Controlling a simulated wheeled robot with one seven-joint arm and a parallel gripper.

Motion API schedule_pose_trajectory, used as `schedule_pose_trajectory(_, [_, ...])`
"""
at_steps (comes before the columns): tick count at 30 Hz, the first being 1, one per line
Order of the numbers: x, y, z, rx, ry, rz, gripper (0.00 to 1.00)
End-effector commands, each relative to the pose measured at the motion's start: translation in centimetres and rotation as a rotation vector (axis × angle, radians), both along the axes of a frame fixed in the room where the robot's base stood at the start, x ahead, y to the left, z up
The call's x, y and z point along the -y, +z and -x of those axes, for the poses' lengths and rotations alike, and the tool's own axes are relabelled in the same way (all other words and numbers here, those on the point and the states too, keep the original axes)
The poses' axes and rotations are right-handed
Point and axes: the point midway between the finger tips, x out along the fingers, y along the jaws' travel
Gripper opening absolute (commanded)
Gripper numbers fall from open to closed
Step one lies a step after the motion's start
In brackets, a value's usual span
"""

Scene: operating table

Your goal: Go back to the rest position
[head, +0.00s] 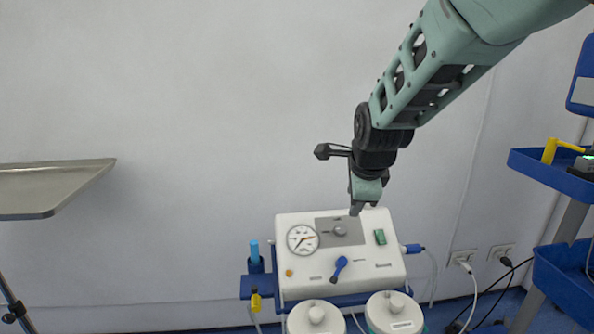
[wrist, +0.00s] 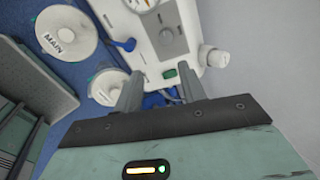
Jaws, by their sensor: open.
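My gripper (head: 368,196) hangs from my arm in the upper right of the head view, pointing down. It appears just above or in front of the top of a white suction machine (head: 372,262). In the wrist view my gripper (wrist: 160,92) shows two grey fingers spread apart with nothing between them. The white machine (wrist: 187,45) lies beyond the fingers there, with a green switch (wrist: 169,73) showing near the gap. No held object is visible.
The machine has a gauge (head: 302,239), a blue knob (head: 340,265) and two white-lidded jars (head: 316,317) below. A metal tray (head: 60,190) stands at the left, a blue cart shelf (head: 545,165) at the right. Cables (head: 487,300) hang near wall sockets. The wall area between is clear.

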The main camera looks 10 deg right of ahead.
Motion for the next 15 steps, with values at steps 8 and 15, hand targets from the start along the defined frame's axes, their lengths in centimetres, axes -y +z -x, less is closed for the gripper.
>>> schedule_pose_trajectory(8, [-4.4,0.0,10.3,-0.21,0.662,0.114,0.41])
schedule_pose_trajectory(15, [-7.1,3.0,22.1,-0.244,1.479,0.294,0.41])
